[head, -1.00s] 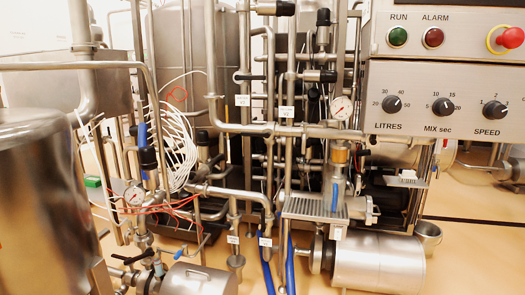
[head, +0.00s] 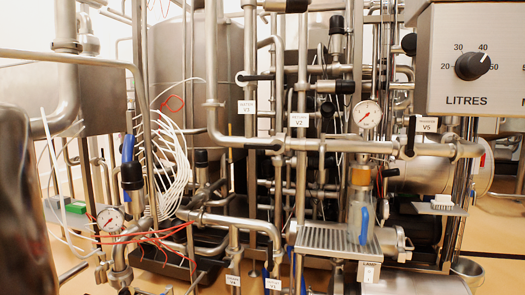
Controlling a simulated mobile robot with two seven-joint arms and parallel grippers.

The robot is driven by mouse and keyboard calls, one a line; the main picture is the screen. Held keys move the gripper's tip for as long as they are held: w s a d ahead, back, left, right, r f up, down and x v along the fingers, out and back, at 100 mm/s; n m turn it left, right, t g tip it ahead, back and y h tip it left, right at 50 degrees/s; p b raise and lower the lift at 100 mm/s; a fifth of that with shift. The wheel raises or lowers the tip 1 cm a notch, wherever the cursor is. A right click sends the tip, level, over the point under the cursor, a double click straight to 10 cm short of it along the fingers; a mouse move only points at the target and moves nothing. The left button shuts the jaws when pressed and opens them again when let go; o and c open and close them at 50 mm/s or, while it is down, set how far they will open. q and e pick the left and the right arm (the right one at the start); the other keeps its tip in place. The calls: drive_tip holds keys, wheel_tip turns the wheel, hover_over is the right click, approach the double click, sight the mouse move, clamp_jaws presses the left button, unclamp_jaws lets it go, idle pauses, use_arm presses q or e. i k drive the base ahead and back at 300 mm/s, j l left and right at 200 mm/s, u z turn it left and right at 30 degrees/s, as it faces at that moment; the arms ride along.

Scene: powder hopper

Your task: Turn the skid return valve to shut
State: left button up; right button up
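Several tagged valves show in the head view, but the small print on the tags is too fine to read, so I cannot tell which is the skid return valve. The V3 tag (head: 247,107) hangs above a black lever (head: 262,146) lying roughly level on the pipe. The V2 tag (head: 299,120) is right of it. The V5 tag (head: 426,124) is at the right, beside an upright black lever (head: 410,136) on the horizontal pipe. The V4 tag (head: 233,281) is low at the centre. Neither of my grippers is in view.
A control panel (head: 440,85) with a LITRES knob (head: 472,65) juts in at upper right. Dense pipes and white tubes (head: 172,165) fill the left.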

sight(277, 147)
drive_tip(key=i+j+z, duration=0.2)
drive_tip(key=i, duration=0.65)
drive_tip(key=l, duration=0.1)
